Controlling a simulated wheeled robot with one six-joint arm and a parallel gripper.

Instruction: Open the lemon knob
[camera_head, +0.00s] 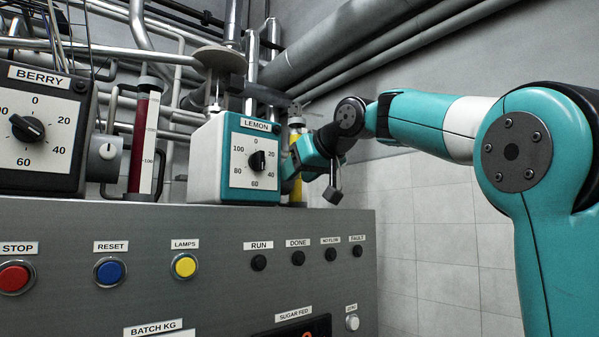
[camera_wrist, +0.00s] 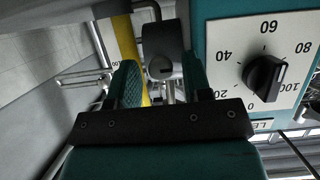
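The teal-and-white lemon box (camera_head: 208,165) stands on the grey panel, with a white dial and a black dial knob (camera_head: 257,161). In the wrist view its dial knob (camera_wrist: 264,77) is at the right, outside my fingers. Beside the box is a yellow tube (camera_head: 296,139), partly hidden by my gripper (camera_head: 305,158). In the wrist view my gripper (camera_wrist: 161,82) is open, its teal fingers apart. A grey rounded knob-like part (camera_wrist: 160,67) shows between the fingers, beside the yellow tube (camera_wrist: 128,45). I cannot tell whether the fingers touch it.
The berry box (camera_head: 40,135) stands at the left, with a small grey knob (camera_head: 107,151) and a dark red tube (camera_head: 144,140) beside it. Buttons and lamps line the panel (camera_head: 215,290) front. Pipes run behind. A tiled wall (camera_head: 430,220) is at the right.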

